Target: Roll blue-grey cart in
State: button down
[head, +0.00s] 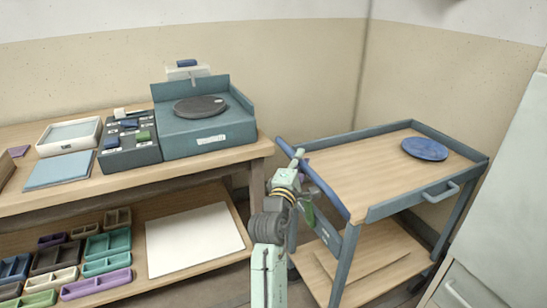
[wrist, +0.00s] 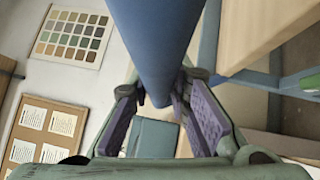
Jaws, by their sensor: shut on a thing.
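The blue-grey cart (head: 383,205) stands right of the workbench in the head view, with a wooden top, a lower wooden shelf and a blue push bar (head: 318,182) along its left side. My gripper (head: 298,158) is at the far end of that bar. In the wrist view the blue bar (wrist: 155,45) runs between the purple-padded fingers of my gripper (wrist: 172,112), which are shut on it. The exact contact at the fingertips is partly hidden by the bar.
A blue round plate (head: 425,149) lies on the cart top. The workbench (head: 215,165) at left holds a banding wheel (head: 201,107) and trays. A pale cabinet (head: 505,200) stands close on the cart's right. A narrow floor gap separates bench and cart.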

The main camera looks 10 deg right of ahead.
jog(key=w+d+p, duration=0.1)
jog(key=w+d, duration=0.1)
jog(key=d, duration=0.5)
jog(key=w+d+p, duration=0.2)
jog(key=d, duration=0.6)
jog(key=w+d+p, duration=0.1)
jog(key=w+d, duration=0.2)
jog(key=d, duration=0.4)
jog(key=shift+w+d, duration=0.1)
jog(key=shift+d, duration=0.3)
jog(key=shift+d+r, duration=0.1)
jog(key=shift+r, duration=0.05)
jog(key=c, duration=1.5)
grip_release()
jog(key=shift+w+d, duration=0.1)
jog(key=shift+f, duration=0.2)
jog(key=v, duration=1.2)
jog(key=shift+r, duration=0.15)
